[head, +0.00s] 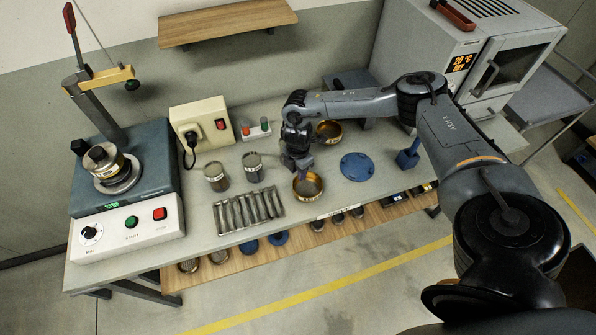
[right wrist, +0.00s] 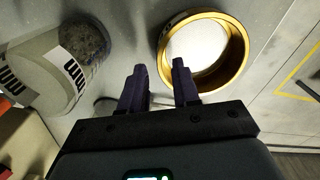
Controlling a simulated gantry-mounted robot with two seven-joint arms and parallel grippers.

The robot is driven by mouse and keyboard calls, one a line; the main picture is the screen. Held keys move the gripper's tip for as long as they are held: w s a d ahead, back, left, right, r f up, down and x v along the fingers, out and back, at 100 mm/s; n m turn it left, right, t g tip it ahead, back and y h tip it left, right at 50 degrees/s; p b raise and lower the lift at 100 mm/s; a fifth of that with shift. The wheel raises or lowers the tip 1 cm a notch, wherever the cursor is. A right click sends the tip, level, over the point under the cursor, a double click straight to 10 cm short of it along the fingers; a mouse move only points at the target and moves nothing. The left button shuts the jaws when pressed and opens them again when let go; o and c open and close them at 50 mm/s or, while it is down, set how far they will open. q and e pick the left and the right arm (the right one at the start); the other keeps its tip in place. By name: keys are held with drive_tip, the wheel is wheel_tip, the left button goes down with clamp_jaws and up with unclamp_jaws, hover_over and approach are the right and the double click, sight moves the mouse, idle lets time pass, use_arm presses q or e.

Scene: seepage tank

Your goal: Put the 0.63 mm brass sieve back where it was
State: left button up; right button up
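A brass sieve (head: 308,190) sits on the bench near its front edge, and it also shows in the right wrist view (right wrist: 241,56) as a gold ring with a pale inside. Its size marking is not readable. My right gripper (head: 303,174) is just above its back rim. In the right wrist view the gripper (right wrist: 159,74) is open with nothing between its fingers; the right finger overlaps the near rim, and I cannot tell whether it touches. Another brass-coloured round vessel (head: 329,132) stands farther back, partly behind my arm. My left gripper is not in view.
Two labelled jars (head: 216,178) and a ridged metal tray (head: 250,209) stand left of the sieve. A blue disc (head: 357,167) lies to its right. A shaker (head: 125,185) carries a brass-ringed stack (head: 106,166). A lower wooden shelf (head: 235,258) holds several round pieces.

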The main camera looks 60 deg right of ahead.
wheel_tip(320, 180, up, 10)
drive_tip(key=w+a+f+n+t+y+p, duration=0.1)
drive_tip(key=w+a+f+n+t, duration=0.15)
drive_tip(key=a, duration=0.95)
drive_tip(key=w+a+f+n+t+y, duration=0.1)
drive_tip(key=a+f+y, duration=0.15)
drive_tip(key=a, duration=0.95)
drive_tip(key=s+a+r+m+t+y, duration=0.2)
drive_tip(key=s+a+t, duration=0.1)
drive_tip(key=a, duration=1.1)
drive_tip(key=s+d+m+g+h, duration=0.3)
drive_tip(key=s+d+m+h, duration=0.2)
drive_tip(key=s+d+m, duration=0.8)
drive_tip(key=s+m, duration=0.1)
drive_tip(key=s, duration=0.2)
drive_tip(key=shift+s, duration=0.25)
